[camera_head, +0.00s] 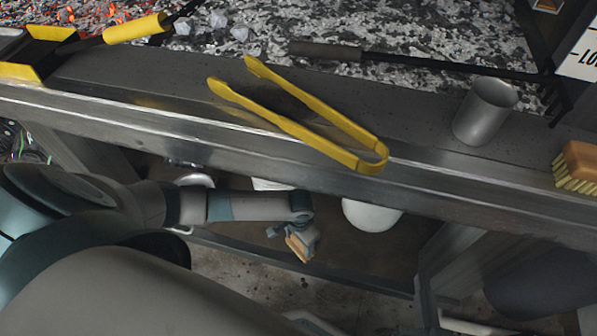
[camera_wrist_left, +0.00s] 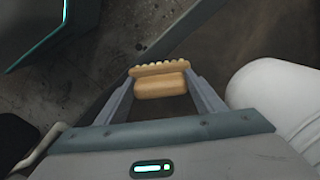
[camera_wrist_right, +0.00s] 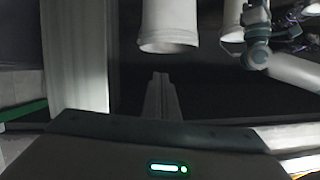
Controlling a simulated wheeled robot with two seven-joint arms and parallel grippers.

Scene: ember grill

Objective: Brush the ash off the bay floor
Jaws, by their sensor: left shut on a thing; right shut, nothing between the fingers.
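My left gripper (camera_head: 298,240) reaches in under the grill ledge and is shut on a small tan brush (camera_head: 296,248). In the left wrist view the brush (camera_wrist_left: 160,82) sits crosswise between the fingertips (camera_wrist_left: 160,90), its pale bristles facing away from the wrist. The bay floor (camera_head: 345,240) is a dark brownish surface below the ledge, partly hidden by my arm. I cannot make out clear ash on it. My right gripper (camera_wrist_right: 161,95) is shut and empty, seen only in the right wrist view, below a white cylindrical thing (camera_wrist_right: 168,28).
A white rounded thing (camera_head: 370,215) stands in the bay right of my left gripper. The metal ledge (camera_head: 150,85) above holds yellow tongs (camera_head: 300,130), a metal cup (camera_head: 485,110) and another wooden brush (camera_head: 580,165). A bay post (camera_head: 440,255) stands at right.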

